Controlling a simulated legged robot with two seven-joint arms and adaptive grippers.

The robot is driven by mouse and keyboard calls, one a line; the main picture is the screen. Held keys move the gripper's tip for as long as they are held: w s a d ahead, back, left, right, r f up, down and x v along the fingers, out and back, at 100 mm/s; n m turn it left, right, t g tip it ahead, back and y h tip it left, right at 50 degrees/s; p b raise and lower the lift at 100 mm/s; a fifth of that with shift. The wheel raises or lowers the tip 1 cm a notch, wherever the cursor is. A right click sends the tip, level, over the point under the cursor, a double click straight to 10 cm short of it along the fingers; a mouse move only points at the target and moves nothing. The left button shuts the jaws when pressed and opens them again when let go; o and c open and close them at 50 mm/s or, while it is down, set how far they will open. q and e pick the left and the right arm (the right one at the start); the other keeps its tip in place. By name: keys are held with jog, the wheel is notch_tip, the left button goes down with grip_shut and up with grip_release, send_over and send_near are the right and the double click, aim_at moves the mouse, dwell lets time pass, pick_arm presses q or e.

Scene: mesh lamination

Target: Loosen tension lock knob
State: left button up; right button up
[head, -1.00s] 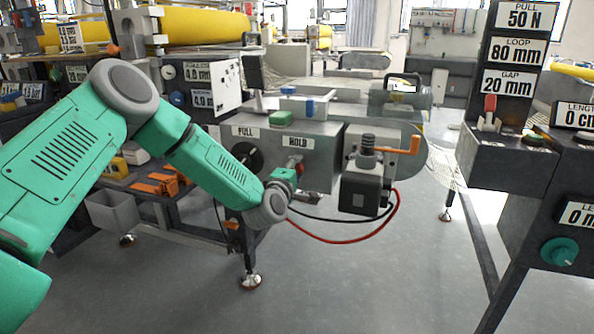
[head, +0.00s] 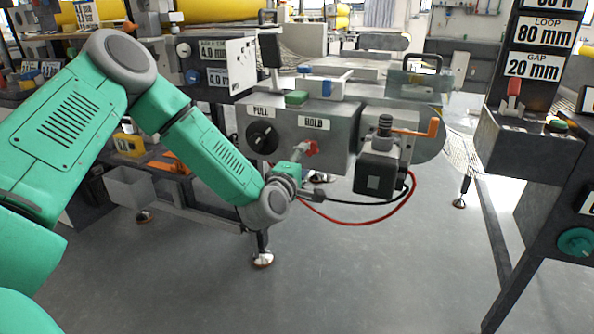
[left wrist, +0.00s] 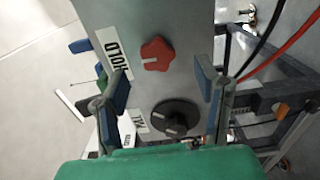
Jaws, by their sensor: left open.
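A red star-shaped knob (head: 310,148) sits on the grey machine housing (head: 340,150) below the HOLD label; I take it to be the tension lock knob. It also shows in the left wrist view (left wrist: 157,53), with a white mark on its face. My left gripper (head: 304,182) is just below and left of it in the head view. In the left wrist view my left gripper (left wrist: 165,88) is open and empty, with the red knob beyond and between its spread fingers, apparently untouched. My right gripper is not in view.
A black round knob (head: 262,137) sits left of the red one, by the PULL label. A dark motor box (head: 378,175) with an orange lever (head: 432,128) stands to the right. Black and red cables (head: 370,216) hang below. The floor in front is clear.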

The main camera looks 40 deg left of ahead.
pick_arm(q)
jog(key=v, duration=0.5)
jog(key=shift+s+d+f, duration=0.1)
jog(key=shift+s, duration=0.05)
jog(key=s+d+f+m+g+h, duration=0.35)
jog(key=d+f+m, duration=0.25)
jog(key=d+f, duration=0.3)
jog(key=s+d+f+m+g+h, duration=0.1)
jog(key=s+d+f+m+g, duration=0.1)
jog(key=s+f+m+g, duration=0.45)
jog(key=s+d+f+m+g+h, duration=0.1)
jog(key=s+d+f+m, duration=0.2)
jog(key=s+f, duration=0.75)
jog(key=s+a+f+m+g+y, duration=0.1)
jog(key=s+m+g, duration=0.2)
jog(key=s, duration=0.6)
jog(key=s+a+f+m+g+y, duration=0.1)
jog(key=s+a+m+g, duration=0.15)
jog(key=s, duration=0.55)
notch_tip(320, 180, up, 13)
jog(key=p, duration=1.3)
jog(key=shift+w+d, duration=0.3)
jog(key=shift+d, duration=0.15)
